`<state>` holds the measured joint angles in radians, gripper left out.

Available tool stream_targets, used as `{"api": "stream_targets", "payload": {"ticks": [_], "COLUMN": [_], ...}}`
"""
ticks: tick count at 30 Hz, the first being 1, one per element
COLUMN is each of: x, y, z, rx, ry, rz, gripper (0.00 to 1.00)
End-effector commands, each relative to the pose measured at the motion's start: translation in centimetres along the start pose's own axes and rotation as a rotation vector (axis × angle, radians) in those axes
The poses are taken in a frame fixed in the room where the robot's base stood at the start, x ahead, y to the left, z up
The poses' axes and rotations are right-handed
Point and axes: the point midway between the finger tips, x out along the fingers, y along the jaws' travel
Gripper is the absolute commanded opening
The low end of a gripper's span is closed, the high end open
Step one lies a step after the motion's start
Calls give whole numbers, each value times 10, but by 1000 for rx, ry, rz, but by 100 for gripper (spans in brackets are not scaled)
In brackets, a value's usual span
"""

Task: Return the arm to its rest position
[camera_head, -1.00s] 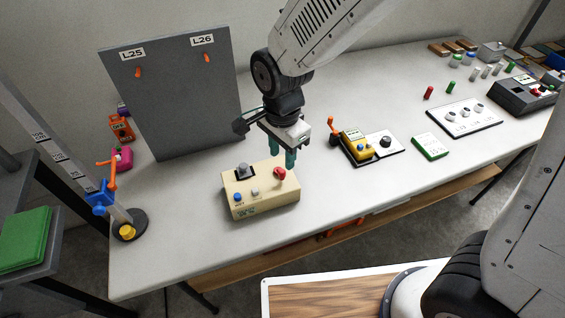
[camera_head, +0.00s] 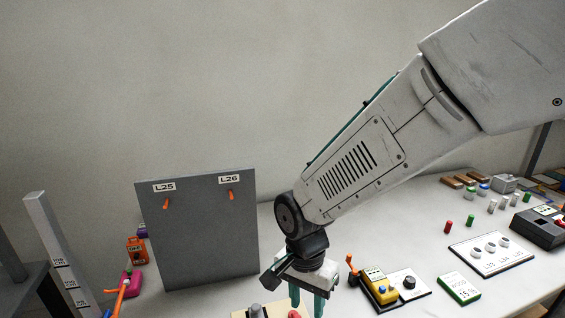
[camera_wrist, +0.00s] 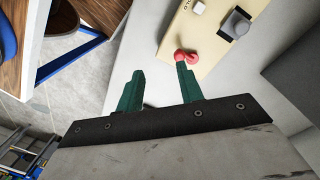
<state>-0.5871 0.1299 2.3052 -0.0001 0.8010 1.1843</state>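My gripper (camera_head: 307,303) points down over the bench, its two teal fingers apart with nothing between them. In the wrist view the open gripper (camera_wrist: 160,68) has its right fingertip beside or in front of a red button (camera_wrist: 187,56); I cannot tell if they touch. The button sits on a beige control box (camera_wrist: 178,32) with a grey knob (camera_wrist: 236,26). In the head view only the top edge of the box (camera_head: 240,314) shows, cut off by the picture's bottom. My arm reaches down from the upper right.
A grey board (camera_head: 200,235) with orange hooks stands left of my gripper. A yellow device (camera_head: 378,287) with an orange lever stands just right of it.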

Motion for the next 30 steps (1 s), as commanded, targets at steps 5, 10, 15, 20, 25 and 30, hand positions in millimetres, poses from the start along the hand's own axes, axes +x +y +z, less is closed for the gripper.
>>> {"api": "stream_targets", "payload": {"ticks": [5,10,15,20,25,30], "x": [-27,-64,-96,-116,-130,-140], "y": [48,108,171,222,255,269], "z": [0,-6,-7,-2,2,0], "rx": [-308,-549,-708,-749,-664,-600], "ry": [-31,-47,-28,28,114,173], "rz": [39,26,-13,-51,-87,-105], "gripper": [37,37,37,37,37,37]}}
